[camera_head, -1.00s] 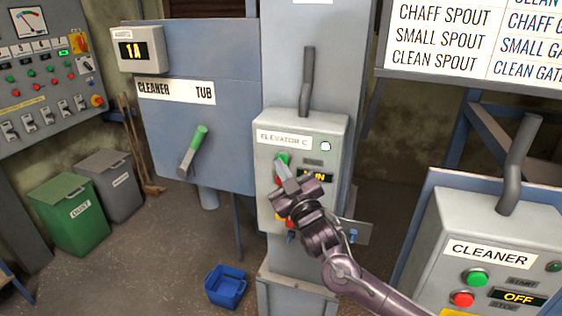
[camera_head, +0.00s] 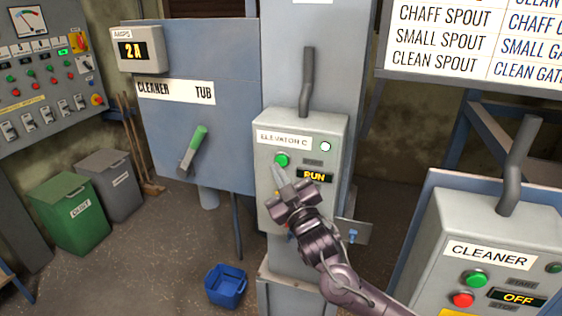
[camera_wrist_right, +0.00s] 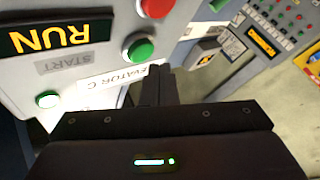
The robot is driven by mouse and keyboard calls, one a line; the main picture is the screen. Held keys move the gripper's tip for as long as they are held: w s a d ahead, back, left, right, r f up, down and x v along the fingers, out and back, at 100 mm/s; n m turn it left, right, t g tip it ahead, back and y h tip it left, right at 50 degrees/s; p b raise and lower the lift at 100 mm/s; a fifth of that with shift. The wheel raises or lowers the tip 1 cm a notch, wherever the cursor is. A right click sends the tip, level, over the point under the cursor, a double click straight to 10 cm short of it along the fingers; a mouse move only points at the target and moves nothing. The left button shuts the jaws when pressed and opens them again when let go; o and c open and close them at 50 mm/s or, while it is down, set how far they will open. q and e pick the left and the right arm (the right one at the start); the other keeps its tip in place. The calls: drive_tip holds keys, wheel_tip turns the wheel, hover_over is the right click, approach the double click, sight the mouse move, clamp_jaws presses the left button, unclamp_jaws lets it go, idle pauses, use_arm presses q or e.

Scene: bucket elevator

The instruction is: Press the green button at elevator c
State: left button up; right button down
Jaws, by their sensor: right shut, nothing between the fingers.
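The Elevator C control box (camera_head: 334,135) is on the grey column in the middle of the head view. Its green button (camera_head: 282,160) shows uncovered, and its display (camera_head: 314,176) reads RUN. A small lamp (camera_head: 325,146) at its top right is lit. My right gripper (camera_head: 277,172) is shut and empty, its tips just below the green button. In the right wrist view the green button (camera_wrist_right: 141,49) is next to the fingertips (camera_wrist_right: 158,70), with the red button (camera_wrist_right: 157,7) beyond; I cannot tell whether the tips touch the box. My left gripper is not in view.
The Cleaner box (camera_head: 478,215) stands at the right and its display reads OFF. A cleaner tub panel (camera_head: 225,60) with a green-handled lever (camera_head: 195,145) is on the left. A blue bucket (camera_head: 226,287) is on the floor.

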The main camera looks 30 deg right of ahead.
drive_tip(key=s+a, duration=0.3)
drive_tip(key=shift+a, duration=0.25)
idle(0.8)
